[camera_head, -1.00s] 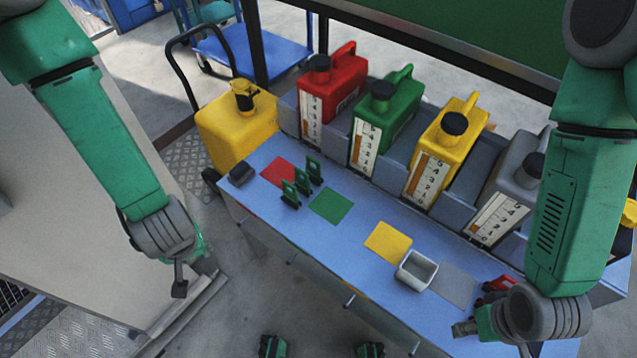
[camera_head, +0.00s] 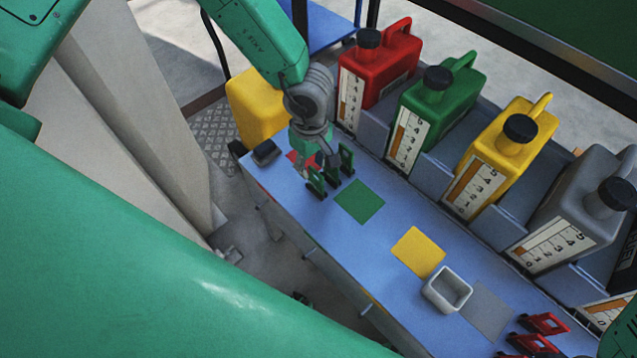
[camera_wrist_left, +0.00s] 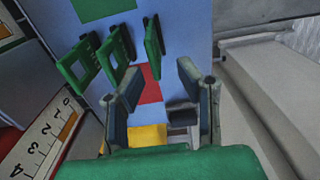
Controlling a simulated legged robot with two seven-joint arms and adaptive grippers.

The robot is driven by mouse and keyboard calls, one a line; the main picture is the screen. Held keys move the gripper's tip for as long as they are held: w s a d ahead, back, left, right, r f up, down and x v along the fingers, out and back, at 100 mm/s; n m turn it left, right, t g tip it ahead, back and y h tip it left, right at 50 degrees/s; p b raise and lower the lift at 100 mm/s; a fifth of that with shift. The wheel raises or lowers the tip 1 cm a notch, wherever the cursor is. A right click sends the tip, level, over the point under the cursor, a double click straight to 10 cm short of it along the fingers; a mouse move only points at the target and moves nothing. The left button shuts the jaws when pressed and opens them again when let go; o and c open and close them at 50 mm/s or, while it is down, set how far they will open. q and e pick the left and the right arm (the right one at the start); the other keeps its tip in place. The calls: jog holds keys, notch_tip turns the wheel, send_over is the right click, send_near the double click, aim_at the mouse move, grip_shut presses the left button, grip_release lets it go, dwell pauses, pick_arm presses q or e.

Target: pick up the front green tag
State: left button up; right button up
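Several green tags stand upright in a row on the blue bench, beside the green square. The front green tag (camera_head: 316,183) is nearest the bench's front edge; it is the rightmost tag in the left wrist view (camera_wrist_left: 153,42). A middle tag (camera_head: 332,173) and a back tag (camera_head: 347,158) stand behind it. My left gripper (camera_head: 316,164) is over the red square, close beside the tags. My right gripper is out of view.
Red, green, yellow and grey jugs stand along the back, the red jug (camera_head: 378,75) nearest my left arm. A dark block (camera_head: 266,152) lies at the bench's left end. A white box (camera_head: 447,289) and red tags (camera_head: 545,323) are to the right. The green square (camera_head: 360,201) is clear.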

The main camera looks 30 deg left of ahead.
aim_at(316, 180)
pick_arm(q)
jog(key=f, duration=0.2)
jog(key=f+b, duration=0.1)
jog(key=f, duration=0.1)
jog(key=f+b, duration=0.1)
jog(key=f, duration=0.1)
jog(key=shift+w+d+f, duration=0.25)
jog(key=shift+d+f, duration=0.1)
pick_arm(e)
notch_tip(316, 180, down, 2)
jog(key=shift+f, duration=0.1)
pick_arm(q)
jog(key=shift+r, duration=0.1)
grip_shut()
